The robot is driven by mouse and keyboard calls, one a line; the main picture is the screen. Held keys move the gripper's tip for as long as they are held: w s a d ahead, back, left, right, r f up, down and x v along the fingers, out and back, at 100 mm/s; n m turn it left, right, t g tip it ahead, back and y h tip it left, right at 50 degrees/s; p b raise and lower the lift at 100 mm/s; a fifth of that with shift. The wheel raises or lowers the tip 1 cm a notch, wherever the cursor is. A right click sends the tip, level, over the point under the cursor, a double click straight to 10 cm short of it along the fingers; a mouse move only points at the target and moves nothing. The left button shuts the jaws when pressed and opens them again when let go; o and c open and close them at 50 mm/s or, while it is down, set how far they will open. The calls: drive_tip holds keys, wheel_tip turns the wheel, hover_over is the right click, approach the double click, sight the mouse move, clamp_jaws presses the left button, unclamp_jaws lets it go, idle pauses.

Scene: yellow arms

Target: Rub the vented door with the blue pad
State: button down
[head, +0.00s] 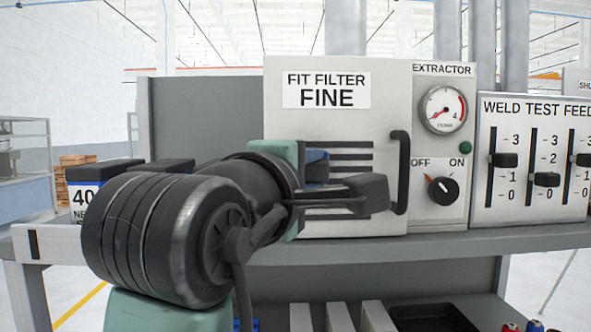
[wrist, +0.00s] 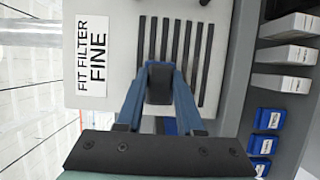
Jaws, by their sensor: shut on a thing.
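The vented door (head: 390,100) is a pale panel marked FIT FILTER FINE, with dark horizontal slots and a black handle (head: 400,172) on its right. It fills the upper middle of the wrist view (wrist: 125,20), turned sideways. My gripper (head: 368,193) is in front of the slots, left of the handle.
Right of the door are the extractor dial (head: 443,109), an OFF/ON knob (head: 442,190) and a panel of sliders (head: 533,160). Dark boxes (head: 88,170) stand at the left on the grey shelf (head: 440,243). Blue bins (wrist: 269,118) and pale dividers (wrist: 283,84) are below.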

drive_tip(key=shift+d, duration=1.9)
drive_tip(key=shift+a, duration=0.1)
drive_tip(key=s, duration=0.6)
drive_tip(key=shift+p, duration=0.3)
drive_tip(key=shift+s, duration=0.1)
drive_tip(key=s, duration=0.3)
drive_tip(key=shift+w+f, duration=0.1)
